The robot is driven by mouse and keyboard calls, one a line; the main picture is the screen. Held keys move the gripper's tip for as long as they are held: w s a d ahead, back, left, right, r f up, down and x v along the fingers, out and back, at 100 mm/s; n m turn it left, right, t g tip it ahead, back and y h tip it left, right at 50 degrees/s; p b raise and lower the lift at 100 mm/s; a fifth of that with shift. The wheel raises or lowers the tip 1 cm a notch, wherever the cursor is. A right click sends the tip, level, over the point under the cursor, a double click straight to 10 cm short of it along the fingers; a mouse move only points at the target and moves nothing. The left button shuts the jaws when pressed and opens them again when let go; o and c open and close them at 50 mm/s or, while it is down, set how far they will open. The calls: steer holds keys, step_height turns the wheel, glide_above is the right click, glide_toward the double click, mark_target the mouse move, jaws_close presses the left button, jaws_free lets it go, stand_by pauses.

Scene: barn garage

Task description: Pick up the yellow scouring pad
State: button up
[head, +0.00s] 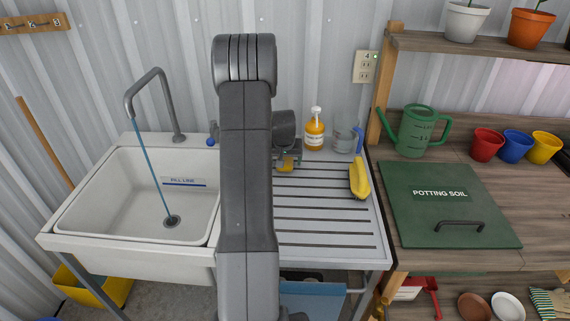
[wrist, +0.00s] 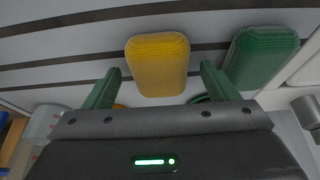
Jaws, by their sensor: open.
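The yellow scouring pad (wrist: 157,62) lies on the slatted drainboard, its face plain in the wrist view. In the head view, a small yellow patch that looks like it (head: 287,164) shows at my gripper, mostly hidden by the gripper and arm. My gripper (wrist: 161,70) is open and empty, with one green finger on each side of the pad's near end. Gaps show between the pad and both fingers. I cannot tell how high the fingers are above the board.
A green pad (wrist: 262,57) lies just right of the right finger. An orange soap bottle (head: 315,130), a clear jug (head: 345,140) and a long yellow item (head: 359,179) stand or lie on the drainboard (head: 320,222). The sink (head: 90,225) is left. The front drainboard is clear.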

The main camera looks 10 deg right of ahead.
steer(key=shift+c, duration=0.2)
steer(key=c, duration=1)
steer(key=shift+r+p, duration=0.5)
steer(key=shift+p, duration=0.2)
step_height(320, 180, up, 10)
steer(key=shift+f+b, duration=0.2)
steer(key=shift+b, duration=0.9)
